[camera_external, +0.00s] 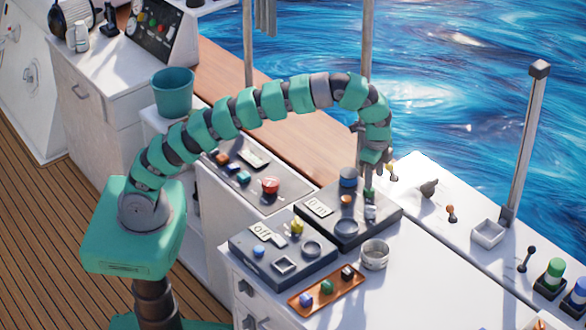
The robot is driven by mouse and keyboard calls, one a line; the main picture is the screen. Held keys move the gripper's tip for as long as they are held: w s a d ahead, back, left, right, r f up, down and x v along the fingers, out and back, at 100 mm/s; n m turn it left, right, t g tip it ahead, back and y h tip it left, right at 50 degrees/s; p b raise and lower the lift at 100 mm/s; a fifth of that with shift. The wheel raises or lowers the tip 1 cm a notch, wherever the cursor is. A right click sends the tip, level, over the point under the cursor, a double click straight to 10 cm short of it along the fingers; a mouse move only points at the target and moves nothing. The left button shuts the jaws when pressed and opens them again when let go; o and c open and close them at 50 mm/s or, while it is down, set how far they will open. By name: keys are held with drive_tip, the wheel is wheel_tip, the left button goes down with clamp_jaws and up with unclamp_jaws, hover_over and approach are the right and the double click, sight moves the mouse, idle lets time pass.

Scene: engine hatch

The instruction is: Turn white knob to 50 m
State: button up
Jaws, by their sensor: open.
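A dark panel (368,229) on the white counter carries a label reading "0 m" (318,206). A small white knob (370,212) shows near the panel's right side, directly below my gripper (369,184). My gripper points down and is open, with nothing visible between its fingers. Whether its fingertips touch the knob or stay just above it, I cannot tell. The knob's pointer and scale are too small to read.
The same panel holds a blue knob (348,177), an orange knob (346,200) and a round ring (347,227). Close by are an "off" panel (262,267), a metal cup (374,255) and an orange tray (300,305).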

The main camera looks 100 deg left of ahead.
drive_tip(key=shift+r, duration=0.9)
drive_tip(key=s+d+r+n+t, duration=0.1)
drive_tip(key=s+r+t, duration=0.25)
drive_tip(key=r, duration=0.85)
drive_tip(key=s+d+r+n+t, duration=0.2)
drive_tip(key=s+r+t, duration=0.15)
drive_tip(key=r, duration=0.85)
drive_tip(key=s+d+r+n+t+b, duration=0.15)
drive_tip(key=s+r+t, duration=0.65)
drive_tip(key=s+r, duration=0.9)
wheel_tip(320, 180, down, 26)
drive_tip(key=b, duration=2.7)
drive_tip(key=shift+w+f+n+b, duration=0.25)
drive_tip(key=shift+w+n+b, duration=0.05)
drive_tip(key=shift+n, duration=0.15)
